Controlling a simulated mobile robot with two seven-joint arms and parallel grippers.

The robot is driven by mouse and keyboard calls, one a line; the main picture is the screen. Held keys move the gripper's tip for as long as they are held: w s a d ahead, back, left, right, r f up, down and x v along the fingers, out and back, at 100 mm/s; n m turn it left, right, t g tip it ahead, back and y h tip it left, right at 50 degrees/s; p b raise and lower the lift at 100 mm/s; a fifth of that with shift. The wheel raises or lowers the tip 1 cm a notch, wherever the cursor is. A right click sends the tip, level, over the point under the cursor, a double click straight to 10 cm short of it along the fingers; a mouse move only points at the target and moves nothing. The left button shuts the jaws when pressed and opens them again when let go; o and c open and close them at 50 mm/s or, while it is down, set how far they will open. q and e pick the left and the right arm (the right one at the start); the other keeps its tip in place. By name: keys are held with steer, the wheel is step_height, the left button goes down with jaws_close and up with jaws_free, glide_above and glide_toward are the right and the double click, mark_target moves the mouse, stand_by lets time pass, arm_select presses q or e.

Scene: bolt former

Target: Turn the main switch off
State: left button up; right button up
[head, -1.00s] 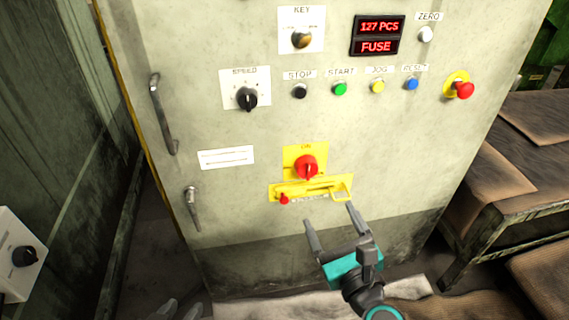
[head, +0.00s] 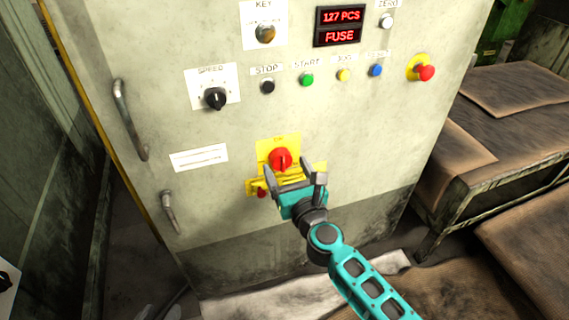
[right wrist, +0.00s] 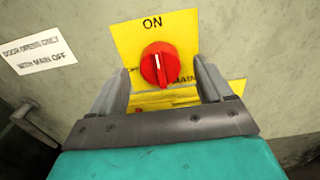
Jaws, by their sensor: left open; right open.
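The main switch is a red rotary knob (head: 280,159) on a yellow plate (head: 265,146) on the cabinet front. It also shows in the right wrist view (right wrist: 159,64), with its grip bar near vertical below the word ON. My right gripper (head: 287,168) is open at the switch. In the right wrist view its fingers (right wrist: 160,68) stand left and right of the knob, with gaps on both sides; I see no contact. A yellow bar below the knob is partly hidden by the gripper. Tips that look like my left gripper (head: 158,312) show at the bottom edge, apart and empty.
Above are a speed knob (head: 215,98), several push buttons, a red emergency stop (head: 425,72) and a lit display (head: 339,26) reading 127 PCS, FUSE. Door handles (head: 129,120) protrude at left. A low table (head: 470,190) stands at right.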

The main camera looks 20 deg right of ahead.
steer(key=shift+w+a, duration=0.1)
steer(key=shift+w, duration=0.95)
steer(key=shift+c, duration=0.3)
steer(key=c, duration=0.9)
steer(key=shift+c, duration=0.2)
